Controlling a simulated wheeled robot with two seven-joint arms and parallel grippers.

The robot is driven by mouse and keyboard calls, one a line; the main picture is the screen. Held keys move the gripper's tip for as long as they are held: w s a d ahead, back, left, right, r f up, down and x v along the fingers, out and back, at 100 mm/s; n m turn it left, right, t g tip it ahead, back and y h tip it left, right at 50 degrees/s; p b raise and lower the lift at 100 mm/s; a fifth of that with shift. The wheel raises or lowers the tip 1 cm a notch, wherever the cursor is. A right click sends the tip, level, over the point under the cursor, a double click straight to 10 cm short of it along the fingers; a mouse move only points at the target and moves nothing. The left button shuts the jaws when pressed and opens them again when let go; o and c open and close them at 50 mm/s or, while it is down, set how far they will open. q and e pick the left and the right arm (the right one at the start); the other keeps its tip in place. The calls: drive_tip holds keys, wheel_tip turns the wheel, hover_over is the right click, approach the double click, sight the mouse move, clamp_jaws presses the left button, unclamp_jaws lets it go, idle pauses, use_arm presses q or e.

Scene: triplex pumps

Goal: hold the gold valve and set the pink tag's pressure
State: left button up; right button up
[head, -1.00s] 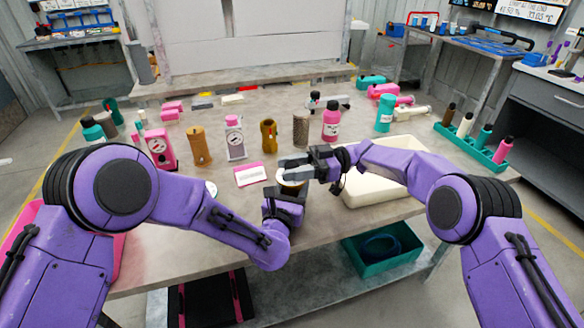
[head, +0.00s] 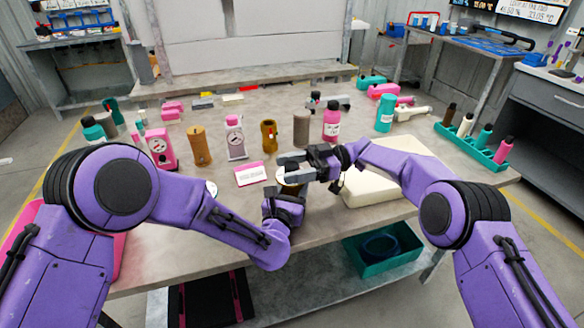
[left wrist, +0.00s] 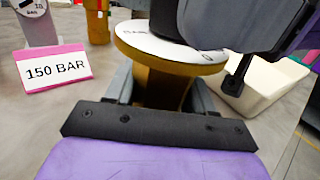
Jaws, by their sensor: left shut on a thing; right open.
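The gold valve (left wrist: 160,82) stands upright on the table near its front edge, with a white printed dial (left wrist: 150,44) on top. It also shows partly in the head view (head: 294,189). My left gripper (head: 283,197) is shut on the valve's body, one finger on each side. My right gripper (head: 284,170) is open just above the valve, its fingers around or over the dark knob on top; contact cannot be told. The pink tag (head: 250,174) stands left of the valve and reads 150 BAR in the left wrist view (left wrist: 55,70). The dial reading is partly hidden.
A cream tray (head: 385,185) lies right of the valve. A teal rack (head: 470,148) sits at the right edge.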

sight(292, 165)
wheel_tip(292, 165, up, 10)
idle(0.3)
use_arm(q)
drive_tip(key=o, duration=1.4)
drive_tip(key=shift+s, duration=0.1)
